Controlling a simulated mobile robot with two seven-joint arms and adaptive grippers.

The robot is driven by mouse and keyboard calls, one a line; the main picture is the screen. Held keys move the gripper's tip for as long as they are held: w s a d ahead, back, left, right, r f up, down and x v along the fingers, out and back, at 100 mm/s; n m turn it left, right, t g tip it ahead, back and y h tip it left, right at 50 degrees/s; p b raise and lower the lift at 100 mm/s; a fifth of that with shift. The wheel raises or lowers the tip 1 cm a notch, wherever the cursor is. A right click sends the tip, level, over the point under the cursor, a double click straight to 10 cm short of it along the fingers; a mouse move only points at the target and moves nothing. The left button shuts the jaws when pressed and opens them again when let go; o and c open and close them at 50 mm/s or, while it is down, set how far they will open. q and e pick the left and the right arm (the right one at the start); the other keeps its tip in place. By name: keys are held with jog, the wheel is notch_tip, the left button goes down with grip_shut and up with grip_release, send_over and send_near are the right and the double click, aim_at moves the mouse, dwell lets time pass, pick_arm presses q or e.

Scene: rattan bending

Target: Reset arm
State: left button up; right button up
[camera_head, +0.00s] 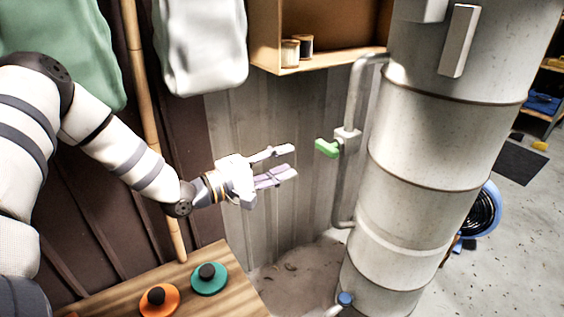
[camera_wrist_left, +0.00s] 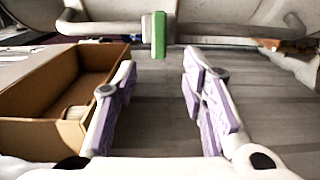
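My left arm comes in from the left in the head view. Its left gripper (camera_head: 283,162) is open and empty, with its fingers pointing right toward a green valve handle (camera_head: 327,148) on a grey pipe (camera_head: 346,185). A gap separates the fingertips from the handle. In the left wrist view, the two purple-padded fingers of the left gripper (camera_wrist_left: 160,82) are spread apart, and the green handle (camera_wrist_left: 159,35) shows beyond them, between the tips and higher up. My right gripper is in neither view.
A large metal tank (camera_head: 430,150) stands at the right. A wooden shelf box (camera_head: 268,42) holding spools (camera_head: 291,53) hangs above the gripper. A wooden table (camera_head: 238,275) with an orange disc (camera_head: 159,300) and a teal disc (camera_head: 209,279) is below. A bamboo pole (camera_head: 142,90) stands behind my arm.

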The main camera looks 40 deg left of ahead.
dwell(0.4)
pick_arm(q)
jog(key=s+d+f+m+g+y+p, duration=0.1)
jog(key=s+d+f+m+g, duration=0.2)
jog(key=s+d+f+g, duration=0.35)
jog(key=s+d+f+m+g+y+p, duration=0.1)
jog(key=s+d+f+m+g+p, duration=0.15)
jog(key=s+d+f, duration=0.55)
jog(key=s+a+f+m+g+y, duration=0.1)
jog(key=s+f+m+g+y, duration=0.1)
jog(key=s, duration=1.3)
jog(key=s+a+f+m+g+y+p, duration=0.1)
jog(key=s+f+m+g, duration=0.3)
jog(key=s, duration=1.1)
jog(key=m+g, duration=0.2)
jog(key=g, duration=0.2)
jog(key=shift+s+f+g+y, duration=0.2)
jog(key=shift+f+g+y, duration=0.1)
jog(key=shift+y, duration=0.1)
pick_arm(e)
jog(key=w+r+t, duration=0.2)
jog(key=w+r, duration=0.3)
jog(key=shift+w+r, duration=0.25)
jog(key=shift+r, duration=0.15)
